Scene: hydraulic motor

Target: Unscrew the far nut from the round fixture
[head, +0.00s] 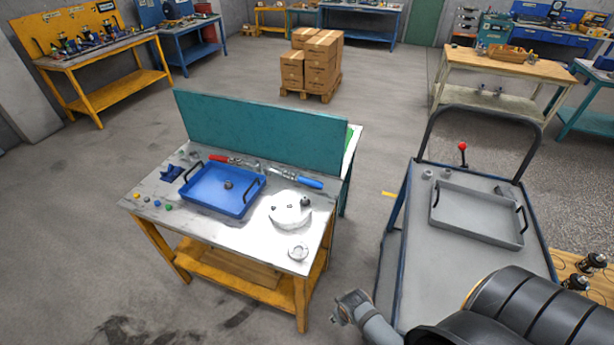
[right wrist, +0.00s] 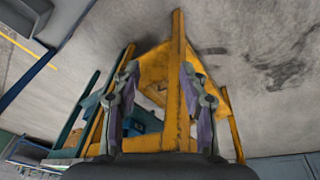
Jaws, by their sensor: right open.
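The round white fixture (head: 283,218) sits on the right part of the workbench top. A dark grey nut (head: 305,201) stands at its far right edge, and smaller dark parts show near its middle. The blue tray (head: 208,205) lies left of the fixture, with one dark nut (head: 228,185) inside it. My right gripper (head: 348,304) is off the bench's near right corner, away from the fixture. In the right wrist view my right gripper (right wrist: 164,82) has its fingers apart with nothing between them; the yellow bench frame (right wrist: 185,75) is beyond. My left gripper is not in view.
A flanged ring (head: 298,251) lies at the bench's near right. Blue and red-handled tools lie behind the tray, before a teal panel (head: 260,130). A grey cart (head: 410,275) with a grey tray (head: 477,232) stands at right. Floor separates bench and cart.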

